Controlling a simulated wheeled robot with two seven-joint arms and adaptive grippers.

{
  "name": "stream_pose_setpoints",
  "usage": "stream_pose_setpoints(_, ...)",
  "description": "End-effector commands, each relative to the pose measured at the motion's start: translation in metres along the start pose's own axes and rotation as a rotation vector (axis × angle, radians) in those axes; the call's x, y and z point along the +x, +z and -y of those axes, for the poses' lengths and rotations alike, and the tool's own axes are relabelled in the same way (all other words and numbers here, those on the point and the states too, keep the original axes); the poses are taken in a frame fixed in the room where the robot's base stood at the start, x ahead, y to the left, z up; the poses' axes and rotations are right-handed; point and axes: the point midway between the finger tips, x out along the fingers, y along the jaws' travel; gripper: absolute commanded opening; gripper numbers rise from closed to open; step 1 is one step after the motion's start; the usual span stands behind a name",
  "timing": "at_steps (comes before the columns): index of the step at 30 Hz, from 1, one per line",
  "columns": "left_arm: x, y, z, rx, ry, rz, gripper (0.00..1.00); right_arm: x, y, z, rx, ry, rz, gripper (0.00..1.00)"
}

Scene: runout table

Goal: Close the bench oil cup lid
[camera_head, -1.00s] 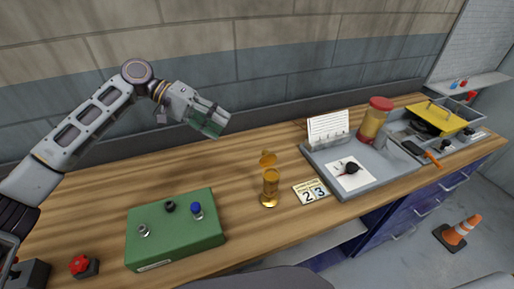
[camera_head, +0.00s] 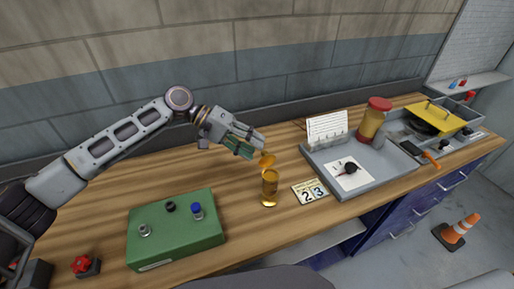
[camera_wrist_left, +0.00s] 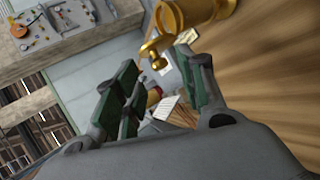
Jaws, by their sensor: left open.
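The brass oil cup (camera_head: 270,190) stands upright on the wooden bench, near the middle of the head view. Its lid (camera_head: 267,161) is raised, tilted up at the top of the cup. My left gripper (camera_head: 254,146) is open and empty, just behind and to the upper left of the raised lid; I cannot tell whether it touches it. In the left wrist view the cup (camera_wrist_left: 205,10) is at the top, cut off by the edge, and the lid (camera_wrist_left: 156,52) shows above and between the green-padded fingers (camera_wrist_left: 158,95). My right gripper is not in view.
A green box (camera_head: 175,229) with several knobs sits left of the cup. A date block (camera_head: 310,191) stands close to its right. A grey tray (camera_head: 378,178) with a red-lidded jar (camera_head: 373,120) is farther right. The wall runs behind the bench.

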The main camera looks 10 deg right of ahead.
Motion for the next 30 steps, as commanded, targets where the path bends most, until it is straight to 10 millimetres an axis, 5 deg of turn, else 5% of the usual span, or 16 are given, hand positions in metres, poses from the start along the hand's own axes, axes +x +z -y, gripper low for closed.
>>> stream_pose_setpoints(7, 0.019, 0.000, -0.001, 0.001, 0.000, 0.000, 0.40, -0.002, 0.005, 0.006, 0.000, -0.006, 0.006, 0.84)
stream_pose_setpoints(18, 0.022, 0.000, 0.000, 0.000, 0.000, 0.000, 0.40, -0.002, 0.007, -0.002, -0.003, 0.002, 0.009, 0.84)
stream_pose_setpoints(27, 0.023, 0.000, 0.001, -0.001, -0.001, 0.001, 0.03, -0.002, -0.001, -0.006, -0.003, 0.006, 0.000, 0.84)
stream_pose_setpoints(30, 0.023, 0.000, 0.002, -0.002, -0.003, 0.001, 0.00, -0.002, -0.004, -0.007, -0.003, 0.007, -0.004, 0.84)
